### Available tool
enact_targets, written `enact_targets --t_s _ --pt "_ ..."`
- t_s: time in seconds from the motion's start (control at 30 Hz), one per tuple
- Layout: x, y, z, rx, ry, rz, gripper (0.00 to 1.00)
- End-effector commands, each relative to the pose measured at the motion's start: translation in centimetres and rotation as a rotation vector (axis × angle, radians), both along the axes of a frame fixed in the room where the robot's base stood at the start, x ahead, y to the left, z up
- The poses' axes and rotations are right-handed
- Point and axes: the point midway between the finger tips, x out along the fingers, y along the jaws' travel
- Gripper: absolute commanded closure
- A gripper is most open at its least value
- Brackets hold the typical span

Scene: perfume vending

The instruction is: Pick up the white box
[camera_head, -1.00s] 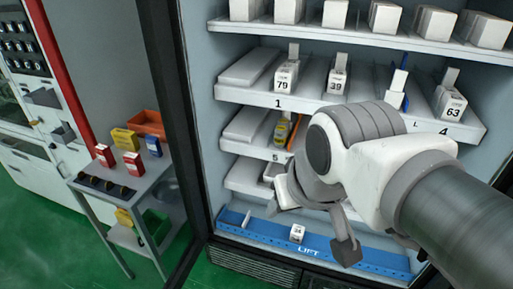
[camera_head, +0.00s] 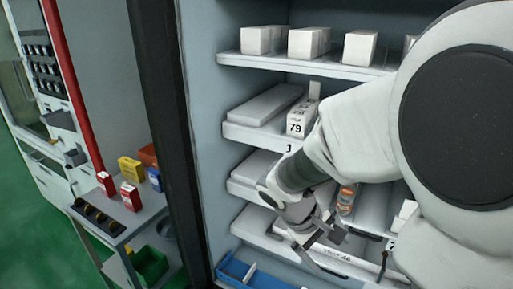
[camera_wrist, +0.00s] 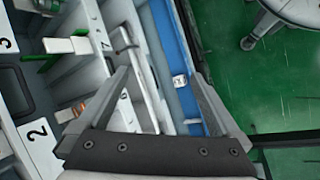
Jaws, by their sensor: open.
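A small white box (camera_wrist: 181,81) with dark print sits on the blue lift tray (camera_wrist: 166,62) in the wrist view. My gripper (camera_head: 331,240) is in front of the lower shelves in the head view. In the wrist view my gripper (camera_wrist: 150,45) has its fingers spread wide and nothing between them. The small box appears beside the right finger, beyond it, with no contact visible.
Other white boxes stand on the top shelf (camera_head: 301,66), and a box marked 79 (camera_head: 301,118) stands on the shelf below. The dark cabinet frame (camera_head: 165,130) stands left of the shelves. A side table with coloured boxes (camera_head: 131,196) is further left. Green floor (camera_wrist: 285,70) is clear in places.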

Motion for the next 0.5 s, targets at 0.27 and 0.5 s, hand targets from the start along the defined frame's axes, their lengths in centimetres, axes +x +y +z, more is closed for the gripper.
enact_targets --t_s 0.27,0.5 --pt "4.2 -0.2 -8.4 -0.265 0.173 0.226 0.0" --pt "7.3 0.4 -16.1 -0.48 0.289 0.463 0.0"
